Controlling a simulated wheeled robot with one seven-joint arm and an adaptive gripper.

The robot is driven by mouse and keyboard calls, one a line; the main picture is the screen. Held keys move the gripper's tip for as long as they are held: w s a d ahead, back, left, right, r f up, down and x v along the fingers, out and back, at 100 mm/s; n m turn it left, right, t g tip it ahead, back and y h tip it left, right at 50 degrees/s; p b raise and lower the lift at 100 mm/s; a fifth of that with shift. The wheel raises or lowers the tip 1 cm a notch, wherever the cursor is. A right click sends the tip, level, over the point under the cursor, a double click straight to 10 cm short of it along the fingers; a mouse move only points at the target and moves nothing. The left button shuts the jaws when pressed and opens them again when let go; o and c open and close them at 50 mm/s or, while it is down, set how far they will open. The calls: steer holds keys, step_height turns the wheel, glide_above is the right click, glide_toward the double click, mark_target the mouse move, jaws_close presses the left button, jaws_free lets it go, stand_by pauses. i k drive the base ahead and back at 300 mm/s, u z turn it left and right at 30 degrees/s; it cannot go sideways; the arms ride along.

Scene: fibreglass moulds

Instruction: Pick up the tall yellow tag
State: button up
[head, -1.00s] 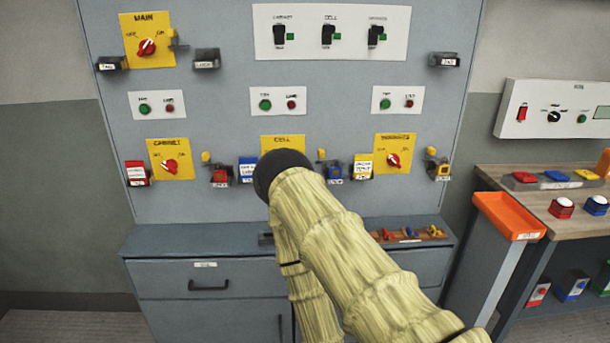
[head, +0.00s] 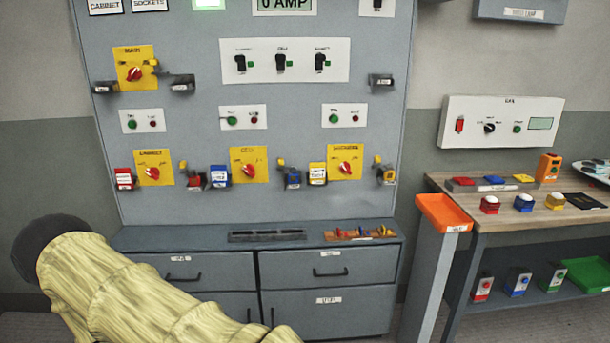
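A yellow tag with a white label (head: 317,173) sits upright in a holder low on the grey panel, between the two right-hand yellow switch plates. It looks a little taller than the red tag (head: 123,178) and the blue tag (head: 219,175) in the same row.
A grey drawer cabinet (head: 190,240) juts out below the panel, with a tray of small coloured pieces (head: 360,234) on top. An orange bin (head: 443,212) on a grey post stands to its right, beside a wooden bench (head: 470,207). The panel front is unobstructed.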

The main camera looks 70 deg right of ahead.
mark_target(318, 170)
steer(key=z, duration=0.15)
steer(key=i, duration=1.55)
steer(key=z, duration=0.8)
steer(key=i, duration=1.5)
steer(key=z, duration=1.8)
steer(key=i, duration=0.7)
steer(key=z, duration=0.6)
